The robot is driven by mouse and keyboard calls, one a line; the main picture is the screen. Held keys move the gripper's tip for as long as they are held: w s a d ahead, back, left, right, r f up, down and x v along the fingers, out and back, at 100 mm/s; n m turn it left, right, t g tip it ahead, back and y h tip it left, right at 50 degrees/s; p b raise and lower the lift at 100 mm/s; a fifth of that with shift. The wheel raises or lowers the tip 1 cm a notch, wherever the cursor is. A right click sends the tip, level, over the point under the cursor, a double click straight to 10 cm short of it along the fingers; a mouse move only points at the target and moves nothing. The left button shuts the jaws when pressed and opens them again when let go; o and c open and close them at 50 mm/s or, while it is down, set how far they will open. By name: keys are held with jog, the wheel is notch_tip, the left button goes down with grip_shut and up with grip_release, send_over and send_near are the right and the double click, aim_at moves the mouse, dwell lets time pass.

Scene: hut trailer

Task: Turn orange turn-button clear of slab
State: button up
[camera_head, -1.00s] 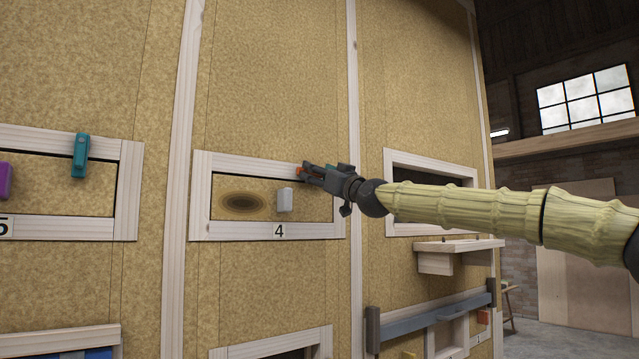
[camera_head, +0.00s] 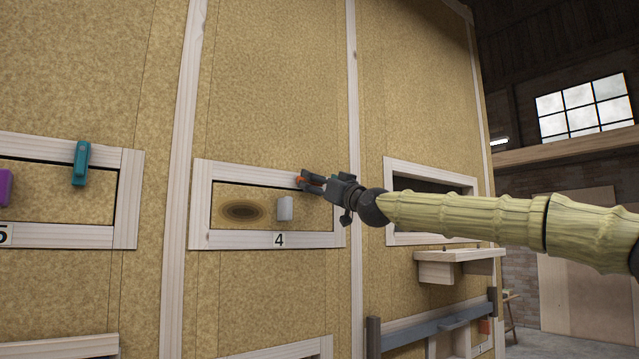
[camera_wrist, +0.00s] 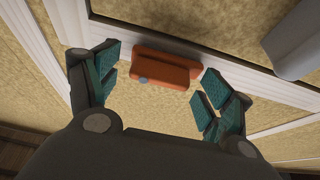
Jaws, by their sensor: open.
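The orange turn-button (camera_wrist: 162,70) sits on the white wooden frame in the wrist view, between my open fingers and a little beyond their tips. In the head view a small part of the orange turn-button (camera_head: 300,179) shows at the top right of window 4's frame. My gripper (camera_head: 312,182) is beside it there, and its open fingers (camera_wrist: 160,80) show teal pads in the wrist view. The slab (camera_head: 240,211), a tan panel with a dark oval mark, fills window 4. It carries a pale grey handle (camera_head: 285,208), also in the wrist view (camera_wrist: 298,40).
To the left, window 5 (camera_head: 60,242) has a teal turn-button (camera_head: 81,163) and a purple handle (camera_head: 4,188). To the right are an open window (camera_head: 432,187) and a wooden shelf (camera_head: 455,268). Room in front of the wall looks clear.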

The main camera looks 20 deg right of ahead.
jog(key=v, duration=1.1)
jog(key=shift+s, duration=0.35)
jog(key=shift+d, duration=0.15)
